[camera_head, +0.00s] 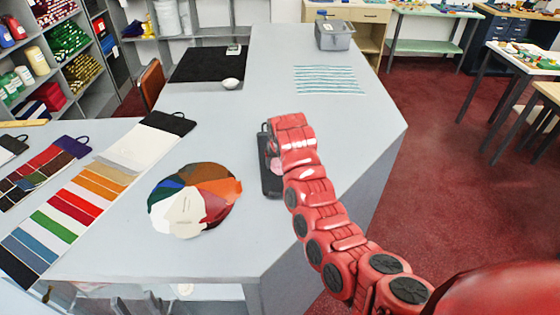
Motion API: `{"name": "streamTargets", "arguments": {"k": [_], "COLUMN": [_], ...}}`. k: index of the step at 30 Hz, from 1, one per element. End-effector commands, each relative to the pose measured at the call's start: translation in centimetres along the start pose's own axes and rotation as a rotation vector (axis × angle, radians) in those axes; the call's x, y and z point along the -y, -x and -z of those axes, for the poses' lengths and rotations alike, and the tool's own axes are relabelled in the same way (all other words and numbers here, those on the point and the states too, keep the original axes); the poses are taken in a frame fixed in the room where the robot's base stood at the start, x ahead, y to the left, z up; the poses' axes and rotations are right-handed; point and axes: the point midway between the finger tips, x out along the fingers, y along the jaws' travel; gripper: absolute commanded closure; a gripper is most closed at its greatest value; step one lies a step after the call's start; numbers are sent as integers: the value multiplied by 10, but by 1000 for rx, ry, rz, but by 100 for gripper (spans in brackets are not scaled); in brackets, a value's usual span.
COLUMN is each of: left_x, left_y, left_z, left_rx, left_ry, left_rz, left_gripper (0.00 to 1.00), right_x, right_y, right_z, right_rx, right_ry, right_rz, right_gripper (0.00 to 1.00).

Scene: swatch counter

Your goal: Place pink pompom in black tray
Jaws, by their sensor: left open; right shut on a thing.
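A narrow black tray (270,186) with a loop handle at its far end lies on the grey counter near the middle of the view. My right arm reaches in from the lower right and bends over the tray, covering its right side. My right gripper (273,152) is over the tray, mostly hidden by the arm, and shut on the pink pompom (277,166). Only a small part of the pompom shows against the tray. I cannot tell whether it touches the tray. My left gripper is not in view.
A round fan of coloured swatches (182,213) lies left of the tray. Long swatch strips (65,213) lie further left. A black mat (200,66), a white round object (230,84), striped cloth (330,80) and a grey bin (334,40) stand further back. The counter between is clear.

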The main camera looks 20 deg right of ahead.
Motion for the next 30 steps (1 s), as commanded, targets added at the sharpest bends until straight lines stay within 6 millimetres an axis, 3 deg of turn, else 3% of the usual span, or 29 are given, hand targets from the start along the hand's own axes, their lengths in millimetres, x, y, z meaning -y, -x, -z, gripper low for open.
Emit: {"name": "streamTargets", "arguments": {"k": [4,5,8,20,25,28,30], "left_x": [0,0,0,0,-1,-1,-1], "left_y": [4,3,2,4,16,26,15], "left_z": [-1,0,0,-1,-3,-4,-2], "left_rx": [0,0,0,0,0,0,0], "left_ry": [0,0,0,0,0,0,0], "left_rz": [0,0,0,0,0,0,0], "left_gripper": [50,50,50,50,50,50,50], "right_x": [0,0,0,0,1,1,-1], "right_y": [-4,-3,-2,6,31,58,77], "right_z": [-2,-1,-1,1,0,1,3], "right_rx": [0,0,0,-4,-8,-10,-4], "right_ry": [1,0,0,2,0,-1,-1], "right_rz": [0,0,0,-1,3,2,1], "right_gripper": [75,19,1,0,0,0,0]}}
